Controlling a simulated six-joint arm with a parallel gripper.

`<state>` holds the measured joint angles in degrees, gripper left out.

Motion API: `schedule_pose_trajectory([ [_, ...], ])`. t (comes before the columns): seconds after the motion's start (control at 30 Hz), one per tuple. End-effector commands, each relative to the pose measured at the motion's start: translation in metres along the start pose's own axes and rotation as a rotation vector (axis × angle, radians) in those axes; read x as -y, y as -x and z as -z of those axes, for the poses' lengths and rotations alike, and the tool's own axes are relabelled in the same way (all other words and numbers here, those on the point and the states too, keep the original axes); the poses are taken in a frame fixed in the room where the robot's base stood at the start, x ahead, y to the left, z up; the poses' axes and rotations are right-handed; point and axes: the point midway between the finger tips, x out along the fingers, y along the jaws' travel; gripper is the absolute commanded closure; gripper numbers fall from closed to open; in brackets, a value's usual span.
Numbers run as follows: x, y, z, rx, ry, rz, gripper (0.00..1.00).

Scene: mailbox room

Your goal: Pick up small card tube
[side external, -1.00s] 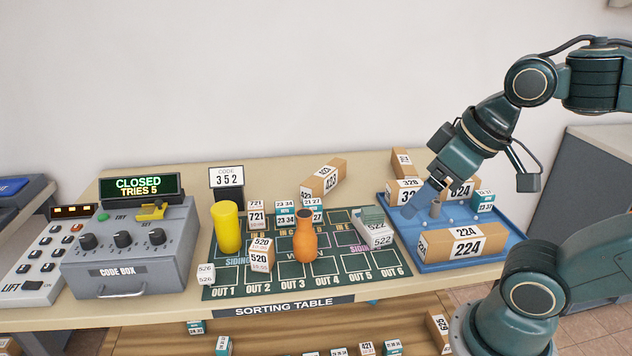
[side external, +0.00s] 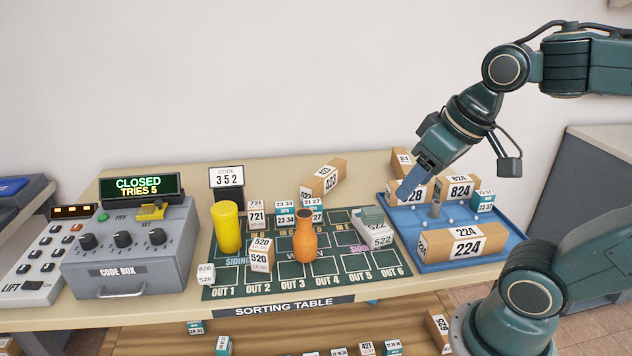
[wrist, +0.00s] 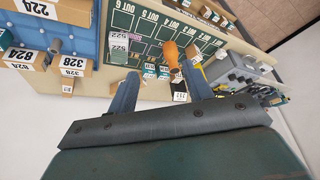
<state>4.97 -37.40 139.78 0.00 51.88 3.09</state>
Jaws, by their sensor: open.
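My gripper (side external: 404,192) is open and empty. In the side view it is up and to the left of the tube, in front of the 328 box (side external: 416,192). In the wrist view the two blue fingers of my gripper (wrist: 160,78) stand apart with nothing held between them.
Boxes 224 (side external: 463,244), 824 (side external: 460,187) and a small teal-banded one (side external: 484,201) surround the tube. Small white balls lie on the tray. Left of the tray are a stacked white box (side external: 377,234), an orange bottle (side external: 304,240) and a yellow cylinder (side external: 227,228).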

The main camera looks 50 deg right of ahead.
Motion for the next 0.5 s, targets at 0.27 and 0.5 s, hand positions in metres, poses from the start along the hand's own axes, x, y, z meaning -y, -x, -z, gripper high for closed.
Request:
schedule_pose_trajectory([
  [0.27, -0.042, -0.016, 0.04, 0.084, -0.274, -0.081, 0.49],
  [0.5, -0.092, -0.036, 0.067, 0.149, -0.527, -0.148, 0.49],
])
